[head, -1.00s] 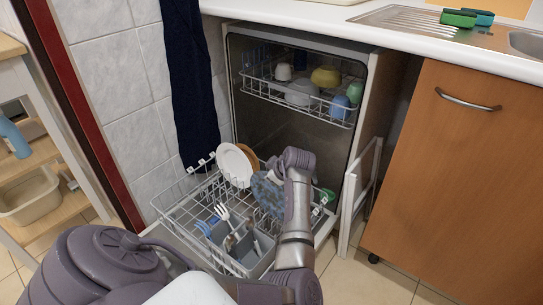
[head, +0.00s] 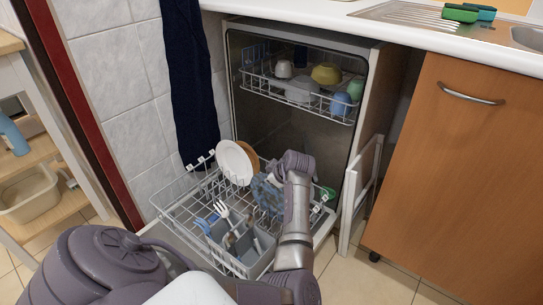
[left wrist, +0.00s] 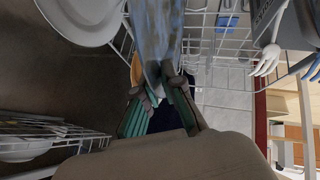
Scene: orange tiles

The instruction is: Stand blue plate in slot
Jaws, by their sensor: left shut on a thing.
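The mottled blue plate (head: 265,193) is upright in the right part of the lower dishwasher rack (head: 180,207). It shows edge-on in the left wrist view (left wrist: 160,32). My left gripper (left wrist: 163,82) is shut on its rim; in the head view my wrist hides the fingertips. A white plate (head: 232,164) and an orange-brown plate (head: 250,157) stand upright in the rack, left of and behind the blue plate. The wires under the blue plate are mostly hidden, so I cannot tell whether it sits in a slot. My right gripper is not in view.
A grey cutlery basket (head: 240,248) with a white fork (head: 222,210) stands at the rack's front. The upper rack (head: 300,98) holds cups and bowls. A white panel (head: 357,195) stands right of the rack. A dark towel (head: 190,90) hangs behind left.

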